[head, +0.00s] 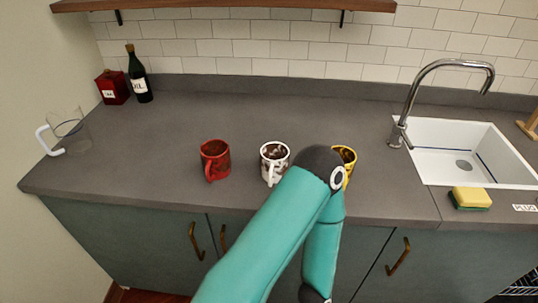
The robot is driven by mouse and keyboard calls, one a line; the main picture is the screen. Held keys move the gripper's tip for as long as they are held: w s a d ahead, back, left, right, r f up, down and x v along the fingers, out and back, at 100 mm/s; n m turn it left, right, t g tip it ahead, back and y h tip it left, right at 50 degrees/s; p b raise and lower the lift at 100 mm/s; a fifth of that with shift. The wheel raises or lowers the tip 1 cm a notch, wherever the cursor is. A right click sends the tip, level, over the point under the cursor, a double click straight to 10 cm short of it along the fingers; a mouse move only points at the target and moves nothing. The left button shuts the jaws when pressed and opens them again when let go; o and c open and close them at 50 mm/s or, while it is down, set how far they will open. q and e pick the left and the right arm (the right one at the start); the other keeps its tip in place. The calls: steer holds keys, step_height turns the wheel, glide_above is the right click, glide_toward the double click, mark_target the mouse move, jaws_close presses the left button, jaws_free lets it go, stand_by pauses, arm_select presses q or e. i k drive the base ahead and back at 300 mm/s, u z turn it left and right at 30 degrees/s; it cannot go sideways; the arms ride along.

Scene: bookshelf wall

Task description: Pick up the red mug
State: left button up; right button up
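The red mug (215,160) stands upright on the grey counter (130,165), left of the middle. Its handle points toward the front, and something dark brown shows inside it. Nothing holds or touches it. A teal arm of mine rises from the bottom and bends at a black joint to the right of the red mug, apart from it. Neither of my grippers shows in the head view.
A white patterned mug (274,163) stands right of the red mug. A yellow mug (347,158) is partly hidden by my arm. A glass pitcher (72,132), red box (112,87) and dark bottle (138,76) stand left. A sink (465,153) and sponge (471,197) are right.

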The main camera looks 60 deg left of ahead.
mark_target(214, 154)
steer(key=z, duration=0.3)
steer(key=k, duration=0.8)
steer(key=u, duration=1.1)
steer(key=k, duration=0.2)
steer(key=u, duration=0.45)
steer(key=i, duration=0.45)
